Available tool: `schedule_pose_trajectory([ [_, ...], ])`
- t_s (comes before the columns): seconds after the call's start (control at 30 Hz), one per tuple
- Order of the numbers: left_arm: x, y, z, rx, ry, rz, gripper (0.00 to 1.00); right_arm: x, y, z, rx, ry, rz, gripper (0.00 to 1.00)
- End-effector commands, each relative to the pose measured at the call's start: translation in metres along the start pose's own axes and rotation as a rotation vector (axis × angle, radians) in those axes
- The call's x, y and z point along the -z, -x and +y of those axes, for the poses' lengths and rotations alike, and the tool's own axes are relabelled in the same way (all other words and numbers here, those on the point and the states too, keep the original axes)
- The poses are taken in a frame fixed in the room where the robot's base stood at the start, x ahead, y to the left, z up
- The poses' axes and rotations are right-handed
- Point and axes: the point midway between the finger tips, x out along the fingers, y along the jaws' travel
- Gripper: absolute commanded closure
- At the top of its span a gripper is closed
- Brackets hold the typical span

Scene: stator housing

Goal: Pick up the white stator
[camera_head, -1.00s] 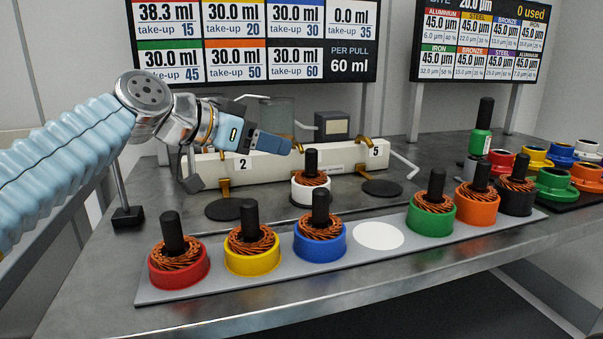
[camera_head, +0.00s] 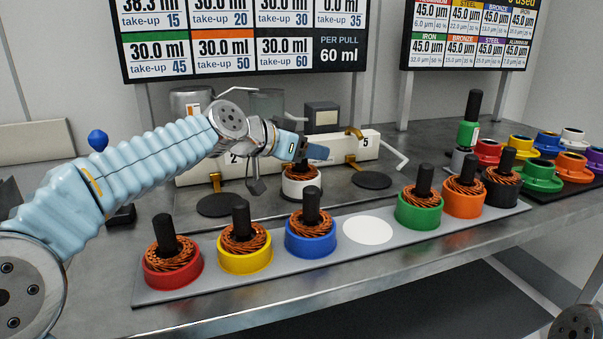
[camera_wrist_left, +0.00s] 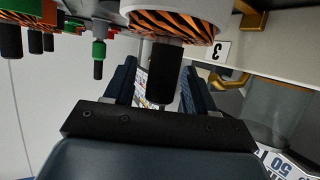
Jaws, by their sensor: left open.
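The white stator (camera_head: 300,187) has a white ring and copper windings and stands upright on the grey platform behind the front strip. Its black post is mostly hidden by my left gripper (camera_head: 314,151) in the head view. In the left wrist view the white stator (camera_wrist_left: 172,12) appears upside down at the top. Its black post lies between the two dark blue fingers of my left gripper (camera_wrist_left: 160,82), with space visible on the left side. The left gripper is open around the post, above the windings. My right gripper is out of view.
A front strip (camera_head: 190,289) holds red, yellow, blue, green, orange and black stators and a bare white disc (camera_head: 368,230). A white numbered block (camera_head: 340,147) stands behind the white stator. Dark round pads (camera_head: 371,180) flank it. Coloured housings (camera_head: 540,178) crowd the right.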

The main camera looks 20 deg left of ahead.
Motion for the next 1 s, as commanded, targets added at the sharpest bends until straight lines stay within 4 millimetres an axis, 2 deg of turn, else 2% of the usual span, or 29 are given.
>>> schedule_pose_trajectory([
  [0.2,-0.0005,-0.0017,0.0,0.0,0.0,0.0,0.45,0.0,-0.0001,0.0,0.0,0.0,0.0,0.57],
  [0.23,-0.0005,-0.0016,-0.0001,0.0,0.0,0.0,0.48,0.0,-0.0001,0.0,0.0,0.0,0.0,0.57],
  [0.57,-0.0005,-0.0013,-0.0002,0.001,0.0,0.0,0.98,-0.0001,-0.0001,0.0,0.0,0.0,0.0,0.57],
  [1.0,-0.0004,-0.0011,-0.0004,0.001,-0.001,0.0,1.0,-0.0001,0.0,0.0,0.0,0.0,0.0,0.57],
])
